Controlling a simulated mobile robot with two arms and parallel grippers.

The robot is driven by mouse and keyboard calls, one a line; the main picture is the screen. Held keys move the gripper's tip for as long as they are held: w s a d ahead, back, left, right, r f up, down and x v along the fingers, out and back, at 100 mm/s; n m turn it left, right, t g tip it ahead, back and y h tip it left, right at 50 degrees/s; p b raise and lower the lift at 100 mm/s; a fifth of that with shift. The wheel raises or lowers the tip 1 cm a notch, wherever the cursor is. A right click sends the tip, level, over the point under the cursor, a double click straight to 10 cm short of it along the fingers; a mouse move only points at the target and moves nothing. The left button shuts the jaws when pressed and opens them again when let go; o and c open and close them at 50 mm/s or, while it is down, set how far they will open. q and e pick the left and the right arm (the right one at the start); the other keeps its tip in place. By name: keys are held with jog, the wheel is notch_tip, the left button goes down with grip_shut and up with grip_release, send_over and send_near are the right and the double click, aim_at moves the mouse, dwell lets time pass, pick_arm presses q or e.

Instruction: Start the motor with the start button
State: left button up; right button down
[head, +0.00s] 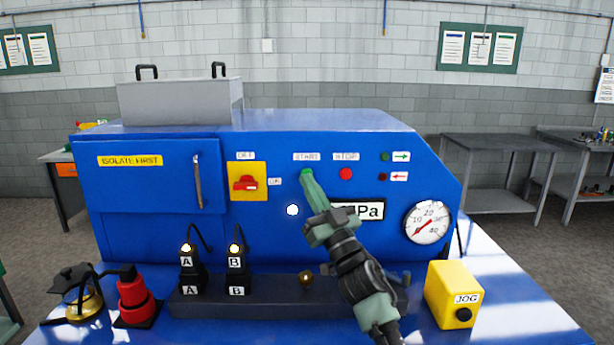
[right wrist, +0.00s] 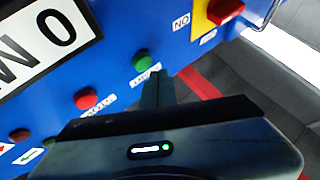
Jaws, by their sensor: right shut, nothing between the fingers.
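The green start button (head: 306,173) sits on the blue machine's front panel under a START label. It also shows in the right wrist view (right wrist: 142,60). The red stop button (head: 346,174) is to its right. My right gripper (head: 309,181) is shut and empty, with its fingertips at the start button, partly covering it from below. In the right wrist view the fingertips (right wrist: 158,76) appear beside the green button, near its label. I cannot tell whether they touch it. My left gripper is not in view.
A red rotary switch (head: 244,183) on a yellow plate lies horizontal, towards the ON label. A white lamp (head: 292,210) is bright. My right arm covers part of the panel's sign.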

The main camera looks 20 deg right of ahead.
jog(key=shift+w, duration=0.1)
jog(key=shift+w+d, duration=0.1)
jog(key=shift+w, duration=0.25)
jog(key=shift+w+d+b, duration=0.15)
jog(key=shift+w+b, duration=0.15)
jog(key=shift+w, duration=0.15)
dwell(0.9)
jog(key=shift+s, duration=0.1)
jog(key=shift+s+a+p, duration=0.3)
jog(key=shift+s+p, duration=0.25)
jog(key=shift+s, duration=0.25)
jog(key=s+p, duration=0.1)
jog(key=s, duration=0.1)
jog(key=s+a+p, duration=0.1)
jog(key=s, duration=0.1)
jog(key=shift+s+a, duration=0.15)
jog(key=shift+s, duration=0.25)
